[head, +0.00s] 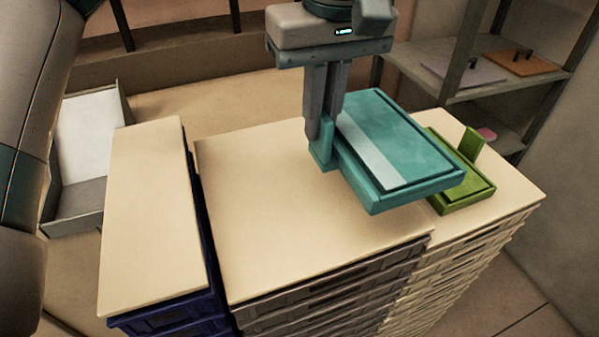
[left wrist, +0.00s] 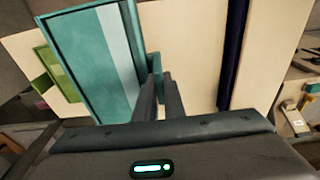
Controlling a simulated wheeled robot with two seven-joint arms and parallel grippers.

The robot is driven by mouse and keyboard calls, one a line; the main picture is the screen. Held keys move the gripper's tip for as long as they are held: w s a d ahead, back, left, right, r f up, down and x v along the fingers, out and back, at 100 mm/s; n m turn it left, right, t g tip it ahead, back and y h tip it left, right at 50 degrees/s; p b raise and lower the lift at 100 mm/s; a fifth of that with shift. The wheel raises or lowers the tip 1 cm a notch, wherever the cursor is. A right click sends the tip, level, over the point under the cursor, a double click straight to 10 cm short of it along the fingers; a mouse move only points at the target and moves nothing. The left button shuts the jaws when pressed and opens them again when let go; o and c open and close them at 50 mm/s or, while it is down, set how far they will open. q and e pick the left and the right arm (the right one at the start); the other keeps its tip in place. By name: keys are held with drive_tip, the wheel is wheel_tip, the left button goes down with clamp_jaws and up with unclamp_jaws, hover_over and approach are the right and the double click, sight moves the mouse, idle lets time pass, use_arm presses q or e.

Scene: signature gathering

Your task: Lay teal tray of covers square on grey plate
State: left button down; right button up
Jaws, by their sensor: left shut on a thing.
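The teal tray (head: 405,140) is a shallow rectangle with a raised rim, holding a teal cover and a pale strip along its left side. My left gripper (head: 322,150) points down and is shut on the upright teal tab at the tray's left edge. The tray seems held above the middle stack's beige top (head: 270,215), overhanging towards the right stack, and looks turned relative to the top's edges. The left wrist view shows the tray (left wrist: 90,60) beside the fingers (left wrist: 158,95). I cannot identify the grey plate with certainty; a dull greyish plate (head: 465,72) lies on the shelf. My right gripper is not in view.
A green tray (head: 460,205) with an upright tab sits on the right cream crate stack, partly behind the teal tray. A blue crate stack (head: 170,315) stands left. An orange plate (head: 525,63) is on the shelf. A pale open box (head: 85,200) is far left.

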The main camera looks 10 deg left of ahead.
use_arm(q)
drive_tip(key=shift+a+f+b, duration=0.25)
drive_tip(key=shift+b, duration=0.1)
drive_tip(key=w+a+f+b, duration=0.2)
drive_tip(key=a+f+b, duration=0.4)
drive_tip(key=a, duration=0.5)
drive_tip(key=shift+f+b, duration=0.4)
drive_tip(key=shift+b, duration=0.7)
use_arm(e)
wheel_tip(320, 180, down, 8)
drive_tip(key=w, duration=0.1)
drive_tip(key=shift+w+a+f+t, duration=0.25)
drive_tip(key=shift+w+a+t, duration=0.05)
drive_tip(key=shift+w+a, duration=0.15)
use_arm(q)
drive_tip(key=shift+f, duration=0.1)
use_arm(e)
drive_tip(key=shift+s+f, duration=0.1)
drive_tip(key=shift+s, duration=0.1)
use_arm(q)
wheel_tip(320, 180, down, 3)
drive_tip(key=b, duration=0.4)
drive_tip(key=shift+f, duration=0.2)
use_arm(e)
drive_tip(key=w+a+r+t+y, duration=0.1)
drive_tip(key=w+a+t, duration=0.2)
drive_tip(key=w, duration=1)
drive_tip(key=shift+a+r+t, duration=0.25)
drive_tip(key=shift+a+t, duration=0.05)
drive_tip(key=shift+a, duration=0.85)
